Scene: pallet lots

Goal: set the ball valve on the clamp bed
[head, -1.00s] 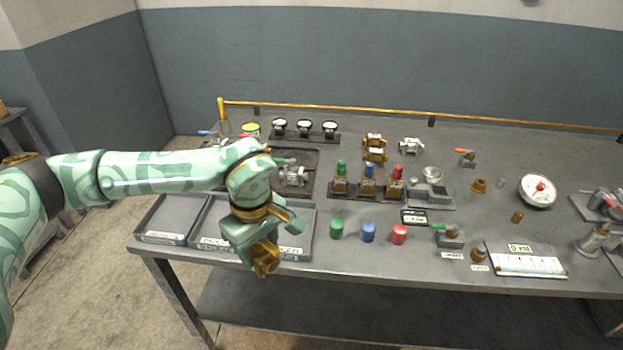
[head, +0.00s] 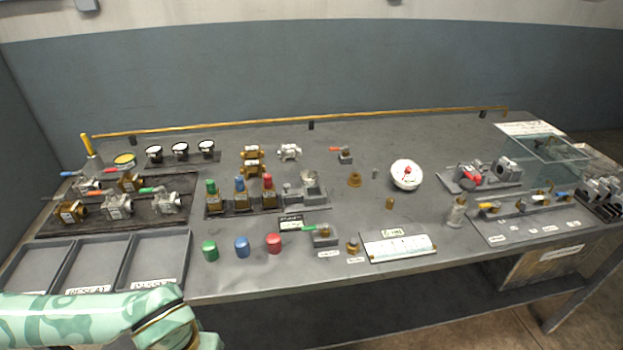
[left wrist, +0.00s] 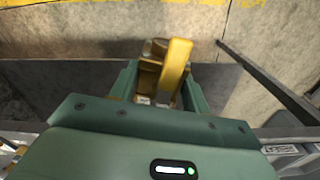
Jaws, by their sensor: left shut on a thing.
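In the left wrist view my left gripper (left wrist: 158,92) is shut on a brass ball valve (left wrist: 148,74) with a yellow handle (left wrist: 177,62). Grey floor shows beyond the valve. In the head view only part of my left arm shows at the bottom left; its jaws and the valve are out of frame. A grey fixture with a red clamp part (head: 470,180), which looks like the clamp bed, stands on the right half of the bench (head: 330,150). My right gripper is not in view.
Several other valves lie on a dark tray (head: 150,222) at the left, behind grey bins (head: 160,262). A glass-sided box (head: 545,146) stands back right.

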